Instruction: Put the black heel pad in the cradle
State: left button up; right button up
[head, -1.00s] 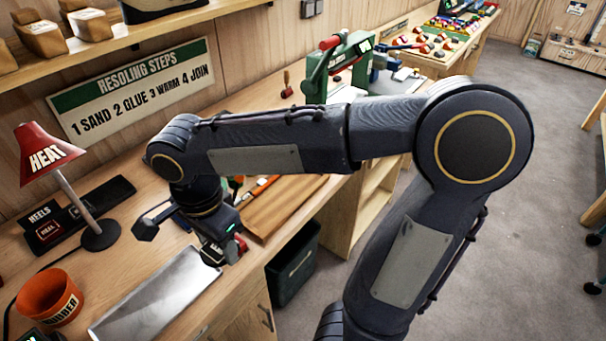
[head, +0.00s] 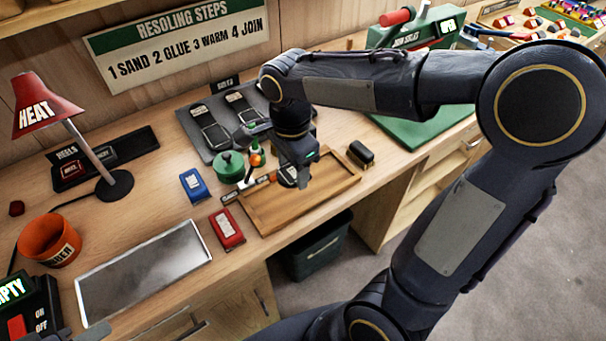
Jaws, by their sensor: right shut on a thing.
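My right gripper (head: 291,172) reaches down over the left back part of a shallow wooden tray (head: 318,203). It is shut on a small dark piece with a pale label (head: 288,178), which looks like the black heel pad; the fingers and wrist hide much of it. I cannot tell whether the piece touches the tray. No part in view is clearly marked as the cradle. The heels rack (head: 110,153) at the left holds a red-labelled piece and a dark one.
Behind lies a grey mat (head: 190,125) with soles. A metal tray (head: 143,270) lies empty at front left.

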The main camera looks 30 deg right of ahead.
jog(key=d+f, duration=0.1)
jog(key=w+d+f, duration=0.1)
jog(key=f, duration=0.1)
jog(key=w+d+f, duration=0.1)
jog(key=f, duration=0.1)
jog(key=shift+w+d+f, duration=0.1)
jog(key=shift+w, duration=0.05)
jog(key=shift+w+d+f, duration=0.15)
jog(key=shift+f, duration=1.65)
jog(key=shift+f, duration=0.2)
jog(key=o, duration=0.7)
jog(key=shift+r, duration=0.1)
